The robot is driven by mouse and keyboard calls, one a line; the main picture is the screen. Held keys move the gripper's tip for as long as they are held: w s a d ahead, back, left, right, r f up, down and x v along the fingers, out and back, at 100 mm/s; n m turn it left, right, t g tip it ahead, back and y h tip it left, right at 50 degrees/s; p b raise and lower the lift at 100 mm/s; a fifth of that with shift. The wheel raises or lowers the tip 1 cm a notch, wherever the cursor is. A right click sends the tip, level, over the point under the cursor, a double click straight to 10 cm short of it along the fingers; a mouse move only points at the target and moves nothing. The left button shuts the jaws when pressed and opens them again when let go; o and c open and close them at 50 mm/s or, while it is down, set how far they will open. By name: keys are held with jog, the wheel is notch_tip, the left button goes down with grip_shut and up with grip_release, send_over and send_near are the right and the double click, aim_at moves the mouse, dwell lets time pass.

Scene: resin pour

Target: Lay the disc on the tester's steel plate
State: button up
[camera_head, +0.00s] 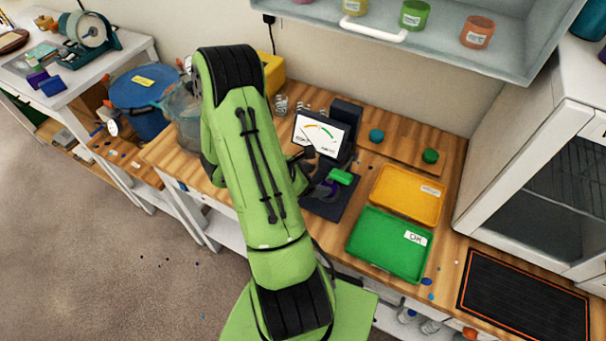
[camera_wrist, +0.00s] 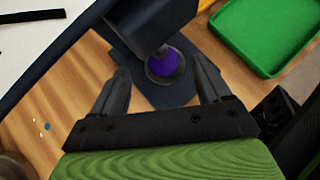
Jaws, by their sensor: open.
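The tester (camera_head: 322,130) stands on the wooden bench with its dial facing me and a dark base (camera_head: 325,208) in front. In the wrist view, a purple disc (camera_wrist: 164,62) lies on the tester's round grey steel plate (camera_wrist: 152,79), whose rim shows around it. The disc looks flat there. My gripper (camera_wrist: 160,66) is open, with its two fingers apart on either side of the plate and disc, and nothing visibly held between them. In the head view, my arm and hand hide most of the plate.
A green OK tray (camera_head: 372,255) and a yellow tray (camera_head: 385,205) sit to the right of the tester. A teal disc (camera_head: 376,135) and a green disc (camera_head: 431,156) lie behind them. A black mat (camera_head: 525,300) and an oven-like cabinet (camera_head: 540,170) are at right.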

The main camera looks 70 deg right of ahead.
jog(key=v, duration=0.7)
jog(key=shift+p, duration=0.35)
jog(key=w+a+r+m+t+y, duration=0.2)
jog(key=w+a+r+m+t, duration=0.55)
jog(key=a+r, duration=0.5)
jog(key=s+a+r+m+t+y, duration=0.1)
jog(key=a+r+t+y, duration=0.1)
jog(key=a, duration=0.5)
jog(key=s+a+r+m+t+y, duration=0.1)
jog(key=s+a+r+t+y, duration=0.1)
jog(key=a+r, duration=0.3)
jog(key=a+y, duration=0.1)
jog(key=a, duration=0.2)
jog(key=shift+a+m, duration=0.25)
jog(key=shift+m, duration=0.1)
